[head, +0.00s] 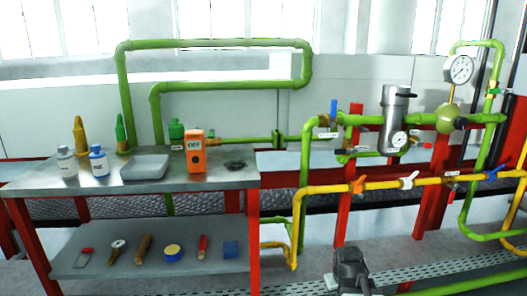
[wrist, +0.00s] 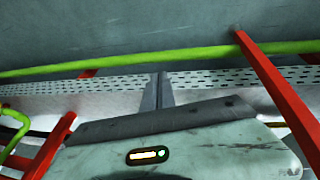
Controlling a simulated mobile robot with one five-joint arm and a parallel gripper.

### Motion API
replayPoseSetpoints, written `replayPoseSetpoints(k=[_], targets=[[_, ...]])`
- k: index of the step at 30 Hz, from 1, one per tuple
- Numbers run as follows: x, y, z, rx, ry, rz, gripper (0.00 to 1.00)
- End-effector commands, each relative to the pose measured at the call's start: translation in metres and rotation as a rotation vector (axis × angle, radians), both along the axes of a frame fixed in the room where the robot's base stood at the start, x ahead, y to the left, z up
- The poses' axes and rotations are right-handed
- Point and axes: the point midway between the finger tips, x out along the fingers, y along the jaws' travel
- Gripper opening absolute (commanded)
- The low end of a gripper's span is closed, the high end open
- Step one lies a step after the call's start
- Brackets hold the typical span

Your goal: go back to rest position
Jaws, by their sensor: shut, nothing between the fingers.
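My gripper (wrist: 160,92) shows in the wrist view as two grey fingers pressed together, with nothing between them. It points over a perforated metal strip (wrist: 215,80) on the floor and touches nothing that I can see. In the head view a dark grey part of my arm stands at the bottom edge, right of the workbench (head: 225,180); the fingertips cannot be made out there. The arm is clear of the bench and the pipes in that view.
The bench carries bottles, a grey tray (head: 145,167) and an orange box (head: 195,152); several tools lie on its lower shelf (head: 145,265). Yellow pipes (head: 330,189) with valves and green pipes (head: 303,190) with gauges stand at right. A red post (wrist: 275,80) rises in the wrist view.

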Motion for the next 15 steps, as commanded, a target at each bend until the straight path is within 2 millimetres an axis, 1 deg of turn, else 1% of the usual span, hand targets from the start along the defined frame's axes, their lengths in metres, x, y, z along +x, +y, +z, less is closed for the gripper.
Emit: replayPoseSetpoints(k=[1,2,3,5,6,7,9,11,14,15], targets=[[-0.022,0.023,0.002,0.047,0.074,-0.037,0.00],[-0.035,0.036,0.001,0.072,0.121,-0.064,0.00],[-0.053,0.052,0.000,0.103,0.185,-0.101,0.00],[-0.080,0.074,0.002,0.138,0.280,-0.153,0.00],[-0.098,0.092,0.004,0.153,0.343,-0.185,0.00],[-0.098,0.092,0.023,0.155,0.349,-0.193,0.00],[-0.095,0.090,0.052,0.153,0.343,-0.193,0.00],[-0.095,0.090,0.073,0.153,0.342,-0.191,0.00],[-0.095,0.090,0.113,0.153,0.341,-0.191,0.00],[-0.095,0.090,0.130,0.153,0.340,-0.190,0.00]])
